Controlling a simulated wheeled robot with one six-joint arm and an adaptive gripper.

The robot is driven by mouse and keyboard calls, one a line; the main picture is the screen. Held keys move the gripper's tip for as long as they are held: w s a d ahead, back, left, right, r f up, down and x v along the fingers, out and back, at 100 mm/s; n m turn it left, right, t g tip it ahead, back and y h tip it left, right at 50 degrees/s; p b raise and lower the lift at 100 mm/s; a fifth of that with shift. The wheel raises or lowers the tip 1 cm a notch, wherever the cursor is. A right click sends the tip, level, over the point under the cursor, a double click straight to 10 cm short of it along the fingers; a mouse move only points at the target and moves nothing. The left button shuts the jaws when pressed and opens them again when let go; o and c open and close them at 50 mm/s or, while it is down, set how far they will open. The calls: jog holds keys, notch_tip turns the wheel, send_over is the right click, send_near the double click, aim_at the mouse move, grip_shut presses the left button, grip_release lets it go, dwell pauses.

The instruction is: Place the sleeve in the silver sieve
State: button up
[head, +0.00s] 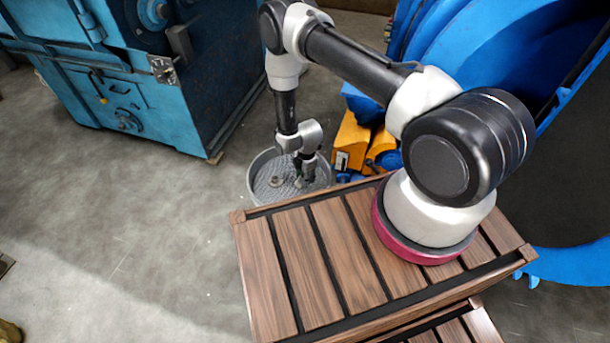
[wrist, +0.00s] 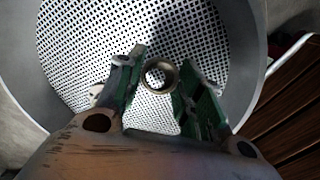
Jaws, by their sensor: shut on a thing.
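The silver sieve (head: 252,182) is a round grey pan with a perforated bottom, beyond the wooden deck in the head view. It fills much of the wrist view (wrist: 245,50). My gripper (head: 304,182) points down inside the sieve's rim, right of its middle. In the wrist view, my gripper (wrist: 162,75) has its two green-padded fingers on either side of the sleeve (wrist: 146,78), a short brownish metal ring, and is shut on it. The perforated bottom shows through the ring. I cannot tell whether the sleeve touches the bottom. The head view does not show the sleeve clearly.
A small grey part (head: 275,181) lies in the sieve, left of my gripper. The slatted wooden deck (head: 290,265) is in front. Yellow-orange machinery (head: 350,143) stands close behind right, and a teal machine (head: 130,85) stands left. The concrete floor on the left is free.

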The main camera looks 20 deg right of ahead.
jog(key=o, duration=1.2)
jog(key=d+r+m+t, duration=0.1)
jog(key=d+r+m, duration=0.15)
jog(key=r, duration=1.35)
jog(key=d+r+m, duration=0.1)
jog(key=r+m, duration=0.3)
jog(key=r, duration=1.2)
jog(key=d+r+m+t, duration=0.1)
jog(key=d+r+m, duration=0.15)
jog(key=r, duration=1.35)
jog(key=s+d+r+m, duration=0.3)
jog(key=s+r, duration=0.3)
jog(key=r, duration=0.2)
jog(key=s+d+r+m, duration=0.2)
jog(key=s+r+m, duration=0.1)
jog(key=s+r, duration=0.4)
jog(key=s+d+r+m, duration=0.1)
jog(key=s+m, duration=0.1)
jog(key=s, duration=0.2)
jog(key=s+d+r+m+t, duration=0.1)
jog(key=s+r+m, duration=0.1)
jog(key=s, duration=0.3)
jog(key=s+d+r+m, duration=0.1)
jog(key=s+r, duration=0.1)
jog(key=s, duration=0.3)
jog(key=shift+r+m, duration=0.25)
jog(key=shift+m, duration=0.15)
